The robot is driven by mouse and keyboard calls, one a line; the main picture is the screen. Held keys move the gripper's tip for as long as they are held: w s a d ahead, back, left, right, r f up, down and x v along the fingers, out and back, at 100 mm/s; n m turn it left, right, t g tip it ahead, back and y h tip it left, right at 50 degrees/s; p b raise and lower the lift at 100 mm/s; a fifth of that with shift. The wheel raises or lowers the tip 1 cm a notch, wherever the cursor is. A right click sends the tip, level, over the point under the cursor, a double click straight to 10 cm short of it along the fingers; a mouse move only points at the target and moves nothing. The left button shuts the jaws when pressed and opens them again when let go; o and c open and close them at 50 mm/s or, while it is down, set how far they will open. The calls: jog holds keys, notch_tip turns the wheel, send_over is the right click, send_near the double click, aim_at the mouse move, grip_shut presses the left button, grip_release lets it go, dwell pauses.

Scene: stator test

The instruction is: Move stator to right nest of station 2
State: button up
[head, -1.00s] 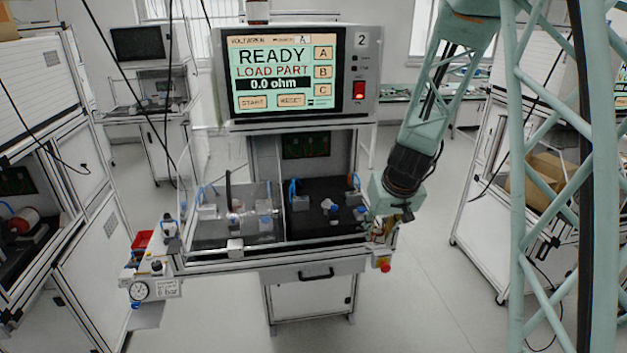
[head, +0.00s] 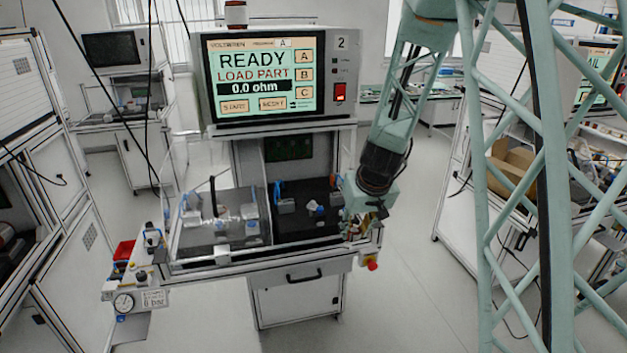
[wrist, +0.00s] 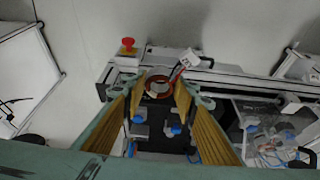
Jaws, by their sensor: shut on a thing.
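The stator (wrist: 158,86), a ring with copper-red windings and a white plug on a lead, is between the fingertips of my gripper (wrist: 157,90) in the wrist view. My gripper is shut on it. In the head view my gripper (head: 358,228) hangs at the front right corner of station 2 (head: 275,80), and the stator is hard to make out. The right nest (head: 315,209) has a dark base with grey blocks and blue parts. It is uncovered and shows beyond the stator in the wrist view (wrist: 155,130).
A clear cover lies over the left nest (head: 222,220). A red stop button (head: 372,265) sticks out at the station's front right corner. The screen reads READY, LOAD PART. A pressure gauge (head: 123,303) is at front left. Open floor lies right of the station.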

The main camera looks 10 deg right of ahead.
jog(key=w+a+n+y+p, duration=0.1)
jog(key=w+a+n+p, duration=0.1)
jog(key=w, duration=0.7)
jog(key=w+a+r+n+y+p, duration=0.1)
jog(key=w+p, duration=0.4)
jog(key=w, duration=0.5)
jog(key=w+a+r+n+g+y+p, duration=0.1)
jog(key=w+a+n+p, duration=0.3)
jog(key=w, duration=0.5)
jog(key=shift+w+r+n, duration=0.25)
jog(key=shift+w+n, duration=0.05)
jog(key=shift+n, duration=0.2)
jog(key=shift+f, duration=0.3)
jog(key=shift+f, duration=2.1)
jog(key=shift+f+b, duration=1.4)
jog(key=shift+b, duration=0.55)
jog(key=o, duration=1)
jog(key=shift+d, duration=0.1)
